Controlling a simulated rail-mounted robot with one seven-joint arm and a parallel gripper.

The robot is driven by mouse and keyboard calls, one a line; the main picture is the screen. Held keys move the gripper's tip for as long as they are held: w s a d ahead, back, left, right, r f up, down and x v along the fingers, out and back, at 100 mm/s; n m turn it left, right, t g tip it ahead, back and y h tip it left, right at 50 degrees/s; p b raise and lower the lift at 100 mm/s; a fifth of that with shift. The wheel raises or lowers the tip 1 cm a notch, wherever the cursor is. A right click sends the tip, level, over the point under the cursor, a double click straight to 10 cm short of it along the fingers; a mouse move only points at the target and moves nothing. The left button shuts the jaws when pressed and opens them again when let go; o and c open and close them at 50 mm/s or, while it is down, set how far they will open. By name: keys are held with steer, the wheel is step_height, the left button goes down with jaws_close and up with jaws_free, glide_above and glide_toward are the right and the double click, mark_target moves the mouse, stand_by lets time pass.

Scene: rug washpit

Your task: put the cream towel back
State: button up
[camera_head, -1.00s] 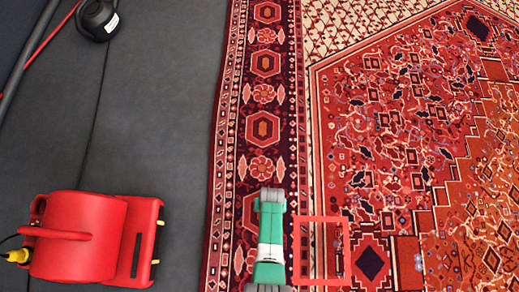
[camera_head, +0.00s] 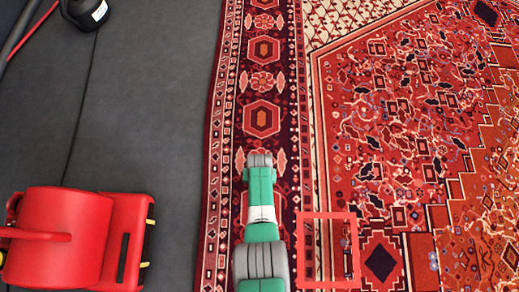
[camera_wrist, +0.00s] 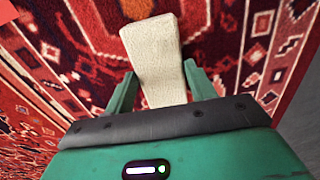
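The cream towel (camera_wrist: 155,50) shows in the wrist view as a pale, folded strip between the two green fingers of my gripper (camera_wrist: 160,85). The fingers lie against its two long sides, and my gripper appears shut on it. The strip reaches out past the fingertips over the patterned rug. Its near end is hidden behind the dark edge of my gripper. I cannot tell how high it is above the rug. In the head view my green and grey arm shows over the rug, but neither the towel nor the fingers can be made out.
A red patterned rug (camera_head: 400,130) covers the right of the head view. A thin red square outline (camera_head: 355,250) shows right of my arm. A red machine (camera_head: 60,235) stands on the dark floor (camera_head: 140,120) at lower left, and a black round object (camera_head: 86,12) at top left.

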steer(key=o, duration=0.3)
steer(key=shift+r, duration=0.1)
step_height(320, 180, up, 12)
steer(key=p, duration=1)
